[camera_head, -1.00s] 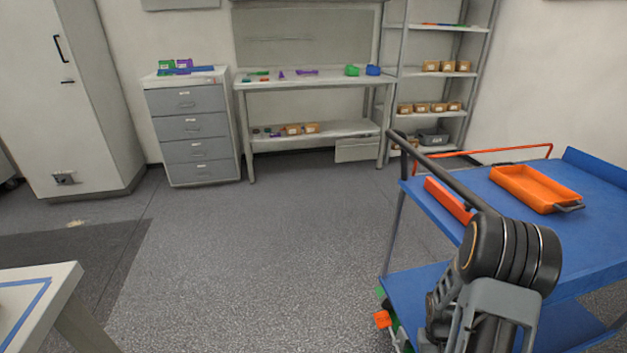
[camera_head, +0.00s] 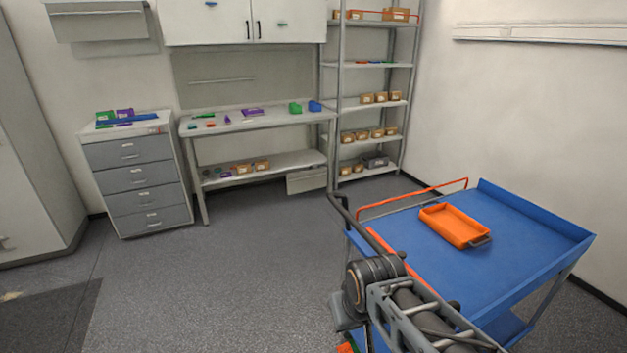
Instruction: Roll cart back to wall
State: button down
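The cart (camera_head: 480,270) has a blue top shelf with raised edges and a lower blue shelf, partly hidden. It stands at the right, with floor between it and the right wall (camera_head: 520,110). Its black handle (camera_head: 345,208) runs along the near left side, and my arm crosses in front of it. My gripper (camera_head: 350,312) is at the handle's near part, beside the cart's left edge. Its fingers cannot be made out, so I cannot tell whether they are closed around the handle or only beside it.
An orange tray (camera_head: 455,226) lies on the cart top. Shelving (camera_head: 411,110), a workbench (camera_head: 190,128) and a drawer cabinet (camera_head: 135,180) line the back wall. The grey floor (camera_head: 230,270) left of the cart is clear. A tall cabinet stands at far left.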

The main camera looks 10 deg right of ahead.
aim_at(530, 244)
jog(key=z, duration=1)
jog(key=k, duration=0.3)
jog(key=u, duration=1.45)
jog(key=i, duration=0.5)
jog(key=u, duration=0.05)
